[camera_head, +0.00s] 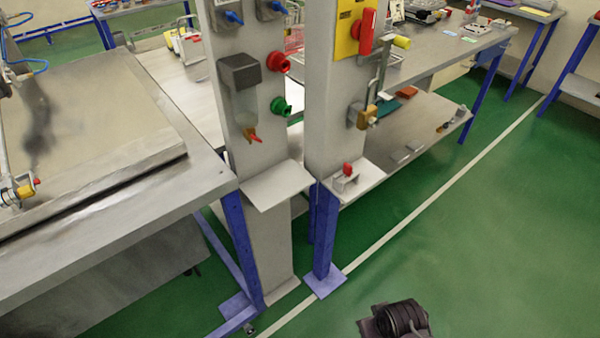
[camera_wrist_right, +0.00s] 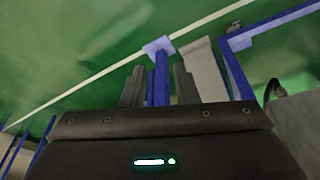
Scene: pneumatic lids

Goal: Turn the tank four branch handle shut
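I cannot read any label that marks the tank four branch handle. Two blue handles, the left blue handle (camera_head: 233,17) and the right blue handle (camera_head: 279,7), sit at the top of the left grey post (camera_head: 262,140). A large red handle (camera_head: 366,32) stands upright on a yellow plate (camera_head: 346,30) on the right post. A small brass valve (camera_head: 368,117) is below it. A valve with a yellow body and red tip (camera_head: 25,190) sits at the far left. My right gripper (camera_wrist_right: 158,72) is open and empty, with floor and a blue leg beyond its fingers. My left gripper is out of view.
A red knob (camera_head: 278,62), green knob (camera_head: 281,106) and filter bowl (camera_head: 243,105) project from the left post. A grey shelf (camera_head: 278,186) juts out below. A large grey bench (camera_head: 110,200) fills the left.

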